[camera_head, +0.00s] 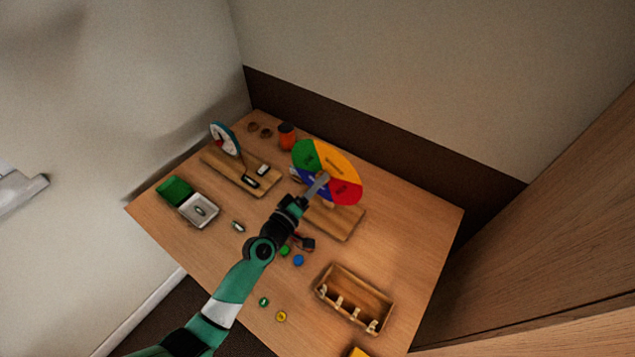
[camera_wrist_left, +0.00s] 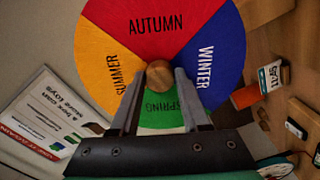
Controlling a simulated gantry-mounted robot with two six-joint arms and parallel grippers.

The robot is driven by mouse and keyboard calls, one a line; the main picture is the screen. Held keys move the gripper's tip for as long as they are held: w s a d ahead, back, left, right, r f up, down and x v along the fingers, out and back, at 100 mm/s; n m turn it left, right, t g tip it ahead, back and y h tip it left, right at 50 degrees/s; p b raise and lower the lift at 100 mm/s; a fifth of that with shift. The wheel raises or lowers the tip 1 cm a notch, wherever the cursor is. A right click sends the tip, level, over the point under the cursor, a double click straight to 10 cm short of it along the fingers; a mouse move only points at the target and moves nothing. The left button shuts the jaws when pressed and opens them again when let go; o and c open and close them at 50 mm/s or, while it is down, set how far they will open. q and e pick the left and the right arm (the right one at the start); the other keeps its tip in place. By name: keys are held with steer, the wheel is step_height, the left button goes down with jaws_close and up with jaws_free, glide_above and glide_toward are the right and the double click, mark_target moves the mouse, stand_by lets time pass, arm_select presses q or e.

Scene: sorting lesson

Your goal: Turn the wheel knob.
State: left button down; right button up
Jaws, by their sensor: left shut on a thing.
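The season wheel (camera_head: 343,164) stands upright on a wooden base (camera_head: 338,220) near the middle of the table. Its sectors are red, yellow, green and blue. In the left wrist view the wheel (camera_wrist_left: 155,42) shows AUTUMN in red at the top, WINTER right, SPRING bottom and SUMMER left. The round wooden knob (camera_wrist_left: 159,74) sits at its centre. My left gripper (camera_head: 318,187) is at the wheel's face, its fingers on either side of the knob and shut on it. The fingers partly hide the green sector in the wrist view. My right gripper is not in view.
A clock-like disc (camera_head: 222,139) on a wooden board stands to the left. A green-and-white box (camera_head: 199,210) is at the left edge. An open wooden tray (camera_head: 354,297) lies at the front right. Several small coloured pieces lie in front. The table's right side is clear.

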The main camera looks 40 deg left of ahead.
arm_select(q)
steer(key=n, duration=0.4)
steer(key=shift+n+p, duration=0.3)
steer(key=shift+n, duration=0.1)
stand_by(0.4)
steer(key=shift+c, duration=2)
jaws_free()
steer(key=s+d, duration=0.1)
steer(key=s, duration=1)
steer(key=shift+s+d, duration=0.25)
steer(key=shift+d, duration=0.15)
